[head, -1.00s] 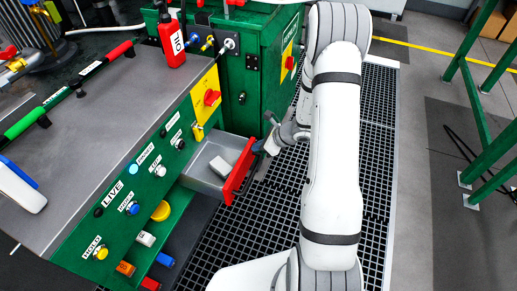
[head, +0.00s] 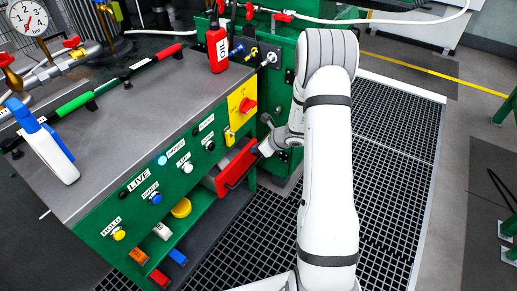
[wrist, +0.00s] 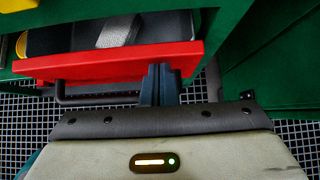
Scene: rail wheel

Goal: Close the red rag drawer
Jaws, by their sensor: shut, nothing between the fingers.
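The red-fronted rag drawer (head: 238,166) sits under the right end of the green bench in the head view. It stands partly open, with a short length of its grey side showing. In the wrist view its red front (wrist: 110,60) runs across the top, with a dark bar handle below it. A grey block (wrist: 118,32) lies inside the drawer. My gripper (wrist: 160,75) is shut and empty, its dark fingertips at the red front's right part. They look to be touching it or very close. In the head view the fingertips are mostly hidden behind the drawer front and wrist.
A green cabinet wall (wrist: 270,60) stands close on the right of my gripper. The bench top holds a red oil bottle (head: 217,48) and a blue-white spray bottle (head: 42,142). Black floor grating (head: 395,140) lies clear to the right of my arm.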

